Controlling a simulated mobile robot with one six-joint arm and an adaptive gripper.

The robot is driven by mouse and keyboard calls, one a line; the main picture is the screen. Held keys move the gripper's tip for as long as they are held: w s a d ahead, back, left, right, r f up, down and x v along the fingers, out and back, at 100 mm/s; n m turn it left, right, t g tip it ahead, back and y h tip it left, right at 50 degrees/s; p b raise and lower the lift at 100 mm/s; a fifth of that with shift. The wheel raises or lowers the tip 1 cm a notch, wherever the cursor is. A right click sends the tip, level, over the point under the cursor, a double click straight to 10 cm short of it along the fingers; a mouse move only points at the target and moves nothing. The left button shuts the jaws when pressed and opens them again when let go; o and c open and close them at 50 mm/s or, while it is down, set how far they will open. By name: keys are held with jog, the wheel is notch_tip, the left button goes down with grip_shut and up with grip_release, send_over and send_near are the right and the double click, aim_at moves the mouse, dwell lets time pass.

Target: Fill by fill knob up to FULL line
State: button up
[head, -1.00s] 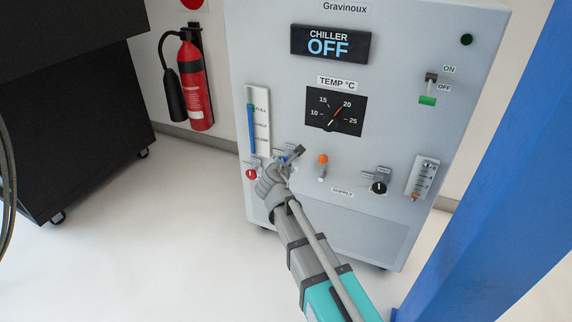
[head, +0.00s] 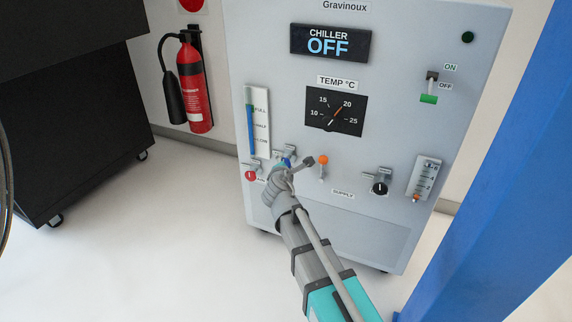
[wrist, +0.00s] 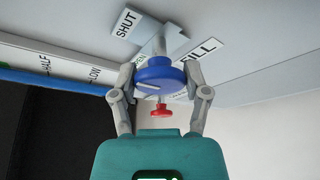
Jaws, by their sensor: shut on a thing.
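The blue fill knob (head: 287,161) sits low on the chiller's front panel and is mostly hidden by my gripper. My gripper (head: 289,170) is shut on it. In the wrist view the round blue knob (wrist: 160,72) lies between my two fingers (wrist: 160,88), one on each side. A white pointer line shows on the knob. SHUT (wrist: 126,23) and FILL (wrist: 198,52) labels stand beside its stem. The level gauge (head: 257,122) has FULL, HALF and LOW marks. Its blue column rises to near a green part by FULL; the exact level is too small to tell.
A red knob (head: 250,176) is just left of the blue knob. An orange-tipped supply part (head: 323,161) and a black knob (head: 379,188) are to the right. The chiller display (head: 330,44) reads OFF. A blue post (head: 490,170) stands at the right.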

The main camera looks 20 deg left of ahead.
jog(key=o, duration=1.2)
jog(key=shift+c, duration=0.2)
jog(key=shift+s, duration=0.1)
